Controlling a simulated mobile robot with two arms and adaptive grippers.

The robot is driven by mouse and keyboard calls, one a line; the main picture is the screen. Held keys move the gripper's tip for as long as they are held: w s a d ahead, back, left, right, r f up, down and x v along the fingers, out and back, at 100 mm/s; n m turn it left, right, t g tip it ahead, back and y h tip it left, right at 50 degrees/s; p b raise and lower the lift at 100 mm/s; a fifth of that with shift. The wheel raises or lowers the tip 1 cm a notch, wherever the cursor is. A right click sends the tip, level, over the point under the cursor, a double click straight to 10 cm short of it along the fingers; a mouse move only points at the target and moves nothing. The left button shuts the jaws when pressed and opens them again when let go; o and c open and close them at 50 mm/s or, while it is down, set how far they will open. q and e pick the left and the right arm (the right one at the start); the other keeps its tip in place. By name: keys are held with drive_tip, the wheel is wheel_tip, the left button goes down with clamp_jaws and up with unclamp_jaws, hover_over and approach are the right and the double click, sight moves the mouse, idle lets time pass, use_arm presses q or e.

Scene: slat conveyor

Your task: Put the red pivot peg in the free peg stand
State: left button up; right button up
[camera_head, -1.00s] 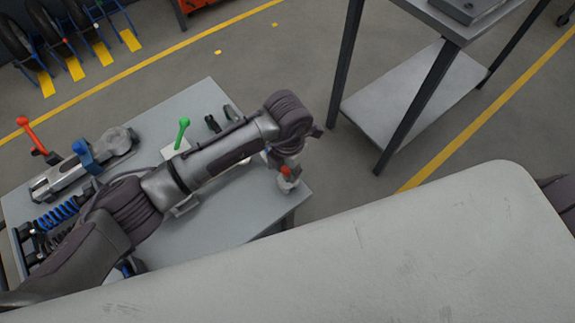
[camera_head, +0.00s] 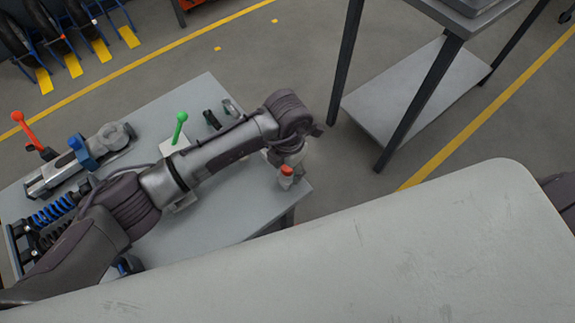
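My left arm reaches over the grey work table (camera_head: 225,222), and my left gripper (camera_head: 287,172) points down near its right corner. A small red part over a pale piece shows at its tip. I cannot tell whether this is the red pivot peg, or whether the fingers are open or shut. A red ball-topped handle (camera_head: 31,132) leans from a dark base at the table's far left. A green ball-topped peg (camera_head: 179,127) rises from a pale block (camera_head: 174,147) behind my forearm. No free peg stand can be made out; my arm hides part of the table.
A metal clamp-like part with a blue band (camera_head: 82,150) and blue coil springs (camera_head: 52,212) lie on the left. Small black parts (camera_head: 212,119) lie at the back. A pale surface (camera_head: 400,250) fills the front. A shelved table (camera_head: 395,95) stands back right.

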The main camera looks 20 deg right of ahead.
use_arm(q)
drive_tip(key=shift+r, duration=0.15)
wheel_tip(320, 180, up, 12)
idle(0.6)
idle(0.4)
